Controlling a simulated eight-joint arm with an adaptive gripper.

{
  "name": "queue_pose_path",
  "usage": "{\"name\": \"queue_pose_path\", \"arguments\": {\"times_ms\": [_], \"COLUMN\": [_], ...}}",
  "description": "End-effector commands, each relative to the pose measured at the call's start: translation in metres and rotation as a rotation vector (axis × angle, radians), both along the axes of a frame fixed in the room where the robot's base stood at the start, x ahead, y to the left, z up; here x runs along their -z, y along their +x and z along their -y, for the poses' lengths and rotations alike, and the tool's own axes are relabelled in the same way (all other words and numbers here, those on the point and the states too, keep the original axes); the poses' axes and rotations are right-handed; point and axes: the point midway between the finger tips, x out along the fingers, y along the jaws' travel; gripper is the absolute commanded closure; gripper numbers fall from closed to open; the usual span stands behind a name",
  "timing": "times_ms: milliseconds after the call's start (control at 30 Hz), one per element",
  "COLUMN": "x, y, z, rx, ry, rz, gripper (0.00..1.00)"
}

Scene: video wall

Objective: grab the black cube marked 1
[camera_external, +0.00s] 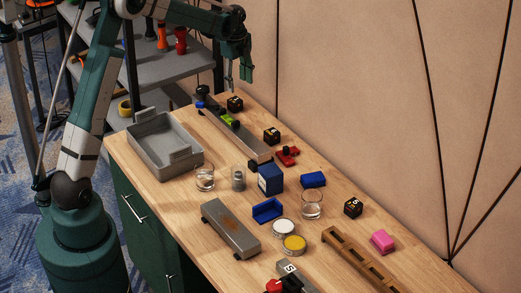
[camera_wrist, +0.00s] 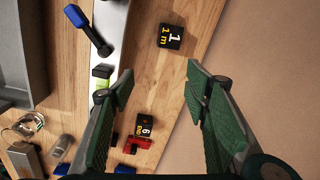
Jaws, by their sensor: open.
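The black cube marked 1 (camera_wrist: 171,37) lies on the wooden table in the upper middle of the wrist view, with a white 1 and yellow lettering on its top. In the external view this cube (camera_external: 235,103) is at the far end of the table, beside the rail. My gripper (camera_wrist: 158,74) is open and empty.
A second black cube (camera_wrist: 146,124), marked 6, sits beside a red part between my fingers' lower ends. A grey rail (camera_external: 235,130) with blue and green pieces runs left of the cubes. A grey tray (camera_external: 165,143) stands further left. The wall (camera_external: 350,100) is close on the right.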

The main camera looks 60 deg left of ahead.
Motion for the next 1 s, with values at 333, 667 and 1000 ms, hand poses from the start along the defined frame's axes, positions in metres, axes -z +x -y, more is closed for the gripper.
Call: {"name": "queue_pose_path", "arguments": {"times_ms": [333, 667, 1000], "x": [0.049, 0.061, 0.066], "y": [0.016, 0.018, 0.018], "z": [-0.045, -0.055, -0.054], "rx": [0.117, 0.148, 0.147], "ry": [-0.015, -0.020, -0.020], "rz": [-0.049, -0.059, -0.059], "gripper": [0.54, 0.54, 0.54]}}
